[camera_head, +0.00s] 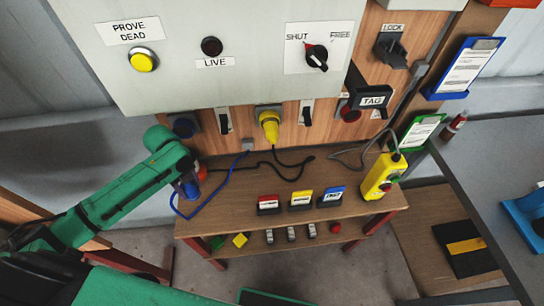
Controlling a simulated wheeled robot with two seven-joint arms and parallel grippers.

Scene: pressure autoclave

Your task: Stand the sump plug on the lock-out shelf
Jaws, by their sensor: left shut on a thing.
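My left gripper (191,187) is at the left end of the wooden shelf (235,196), under the panel. It is shut on a blue plug (201,173), which I take to be the sump plug. The gripper hides much of the plug, so I cannot tell whether it touches the shelf. A blue cable (211,196) loops from the gripper over the shelf to a small grey block (248,145) on the backboard. My right gripper is not in view.
A yellow plug (269,124) sits in a backboard socket, with a black cable below. Red, yellow and blue tag blocks (301,200) and a yellow pendant (381,177) are at the shelf's right. Small padlocks (291,233) are on a lower shelf. The shelf's left-middle is mostly clear.

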